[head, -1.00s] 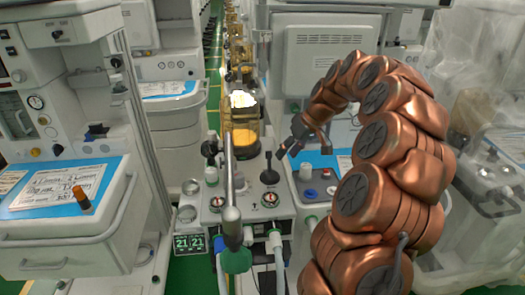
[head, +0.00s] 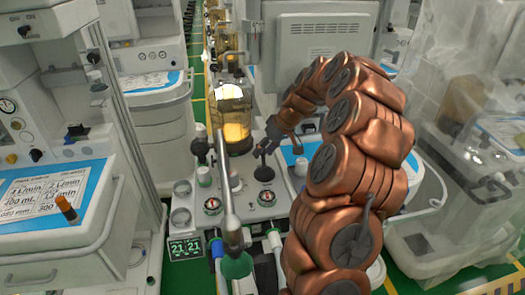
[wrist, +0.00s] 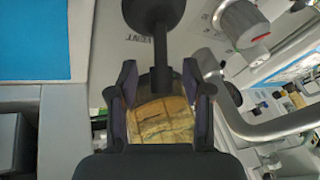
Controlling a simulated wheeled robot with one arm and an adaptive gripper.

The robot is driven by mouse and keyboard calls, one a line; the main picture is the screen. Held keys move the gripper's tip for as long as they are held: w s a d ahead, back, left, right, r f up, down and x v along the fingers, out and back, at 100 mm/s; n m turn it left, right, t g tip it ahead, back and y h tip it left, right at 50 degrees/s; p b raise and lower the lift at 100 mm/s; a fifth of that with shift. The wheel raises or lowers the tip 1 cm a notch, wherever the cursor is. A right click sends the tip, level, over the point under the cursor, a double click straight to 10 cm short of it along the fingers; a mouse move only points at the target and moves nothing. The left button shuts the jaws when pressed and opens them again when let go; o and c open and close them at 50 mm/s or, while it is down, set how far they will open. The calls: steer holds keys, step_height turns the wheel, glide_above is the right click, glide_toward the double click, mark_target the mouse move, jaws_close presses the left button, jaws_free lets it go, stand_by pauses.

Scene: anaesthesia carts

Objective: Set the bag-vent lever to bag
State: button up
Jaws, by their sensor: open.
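The bag-vent lever (head: 263,172) is a black lever with a round base on the top panel of the machine, below and in front of the amber canister. In the wrist view the lever (wrist: 161,45) shows its round black part at the top, with its stem running down toward the jaws. My gripper (head: 268,147) is at the lever's upper end in the head view. In the wrist view my gripper (wrist: 160,95) is open, with one finger on each side of the stem's end. Contact cannot be told. A "VENT" label shows left of the lever.
The amber canister (head: 233,112) stands just behind the lever. A grey metal post (head: 228,190) rises in front at left. Gauges and knobs surround the lever on the machine panel (head: 240,200). A cart with a blue mat (head: 90,175) stands left; a plastic-covered cart (head: 450,190) stands right.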

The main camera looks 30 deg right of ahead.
steer(key=shift+w+a+f, duration=0.2)
steer(key=shift+a+f, duration=0.05)
steer(key=shift+f, duration=0.35)
steer(key=shift+c, duration=0.5)
jaws_close()
